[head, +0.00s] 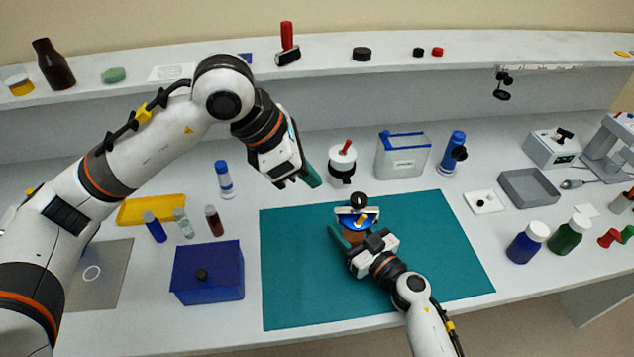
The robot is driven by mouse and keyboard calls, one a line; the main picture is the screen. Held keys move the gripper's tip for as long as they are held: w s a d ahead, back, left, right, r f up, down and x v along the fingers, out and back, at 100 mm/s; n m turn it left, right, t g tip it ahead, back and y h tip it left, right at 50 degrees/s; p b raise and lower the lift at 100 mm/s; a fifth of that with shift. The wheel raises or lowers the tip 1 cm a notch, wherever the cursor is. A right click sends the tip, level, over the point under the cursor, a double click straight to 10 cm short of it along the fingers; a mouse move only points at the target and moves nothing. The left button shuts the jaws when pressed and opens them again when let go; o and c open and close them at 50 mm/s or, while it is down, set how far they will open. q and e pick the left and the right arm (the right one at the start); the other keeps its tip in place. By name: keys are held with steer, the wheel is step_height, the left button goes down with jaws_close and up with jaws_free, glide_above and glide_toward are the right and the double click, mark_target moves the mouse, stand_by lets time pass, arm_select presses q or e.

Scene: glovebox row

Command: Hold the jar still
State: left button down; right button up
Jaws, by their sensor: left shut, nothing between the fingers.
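A small jar (352,238) with an orange-brown body and a blue top stands on the teal mat (430,250). A black knob shows just above its top. My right gripper (350,226) is at the jar from the front right, with a teal finger along the jar's left side. The gripper's body hides part of the jar, and I cannot tell whether the fingers press on it. My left gripper (312,178) is shut and empty, raised behind and left of the jar, well apart from it.
A white jar with a black band (342,166) stands near my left gripper. A grey bin with a blue rim (403,158) and a blue bottle (452,155) stand behind the mat. A blue box (208,272) is left of it. The mat's front left is clear.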

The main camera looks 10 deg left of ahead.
stand_by(0.3)
steer(key=o, duration=1.3)
